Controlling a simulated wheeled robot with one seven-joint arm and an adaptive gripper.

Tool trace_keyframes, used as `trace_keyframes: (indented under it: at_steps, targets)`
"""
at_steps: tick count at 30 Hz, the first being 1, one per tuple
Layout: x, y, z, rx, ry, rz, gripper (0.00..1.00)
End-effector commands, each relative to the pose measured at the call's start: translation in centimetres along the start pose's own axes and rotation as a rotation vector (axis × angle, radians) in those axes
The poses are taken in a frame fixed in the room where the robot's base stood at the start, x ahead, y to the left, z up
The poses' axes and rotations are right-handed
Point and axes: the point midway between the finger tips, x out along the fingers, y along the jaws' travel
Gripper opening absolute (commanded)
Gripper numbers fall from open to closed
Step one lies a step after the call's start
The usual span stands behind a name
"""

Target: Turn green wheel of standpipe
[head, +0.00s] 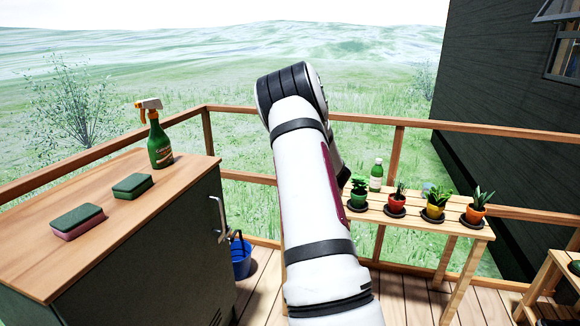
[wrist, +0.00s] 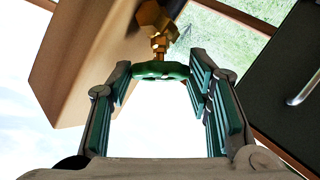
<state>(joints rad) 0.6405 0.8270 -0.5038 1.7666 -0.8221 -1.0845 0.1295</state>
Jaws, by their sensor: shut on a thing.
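The green wheel (wrist: 160,71) is in the upper middle of the wrist view, on the brass tap of the standpipe (wrist: 155,18). My gripper (wrist: 163,78) has its fingers on either side of the wheel, with their tips against its rim. It is shut on the wheel. In the head view my white arm reaches forward in the middle, and hides both the gripper and the standpipe.
A dark cabinet (head: 150,245) with a wooden top stands left, carrying two sponges (head: 78,221) and a spray bottle (head: 159,144). A blue bucket (head: 240,258) is beside it. A slatted bench (head: 455,228) with potted plants stands right. A wooden railing (head: 240,114) runs behind.

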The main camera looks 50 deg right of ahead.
Motion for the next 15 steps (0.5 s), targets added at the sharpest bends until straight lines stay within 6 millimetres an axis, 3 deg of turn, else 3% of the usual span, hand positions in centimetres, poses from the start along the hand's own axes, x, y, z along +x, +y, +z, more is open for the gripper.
trace_keyframes:
  at_steps: [7, 8, 9, 10, 15]
  targets:
    - [0.05, 0.00, -0.08, -0.001, 0.002, 0.001, 0.18]
    - [0.05, -0.01, -0.08, -0.001, 0.002, 0.001, 0.52]
    - [0.05, -0.01, -0.08, -0.001, 0.002, 0.001, 0.61]
    - [0.05, -0.01, -0.08, 0.000, 0.002, 0.001, 0.66]
    - [0.03, 0.01, -0.05, 0.000, 0.001, 0.001, 0.66]
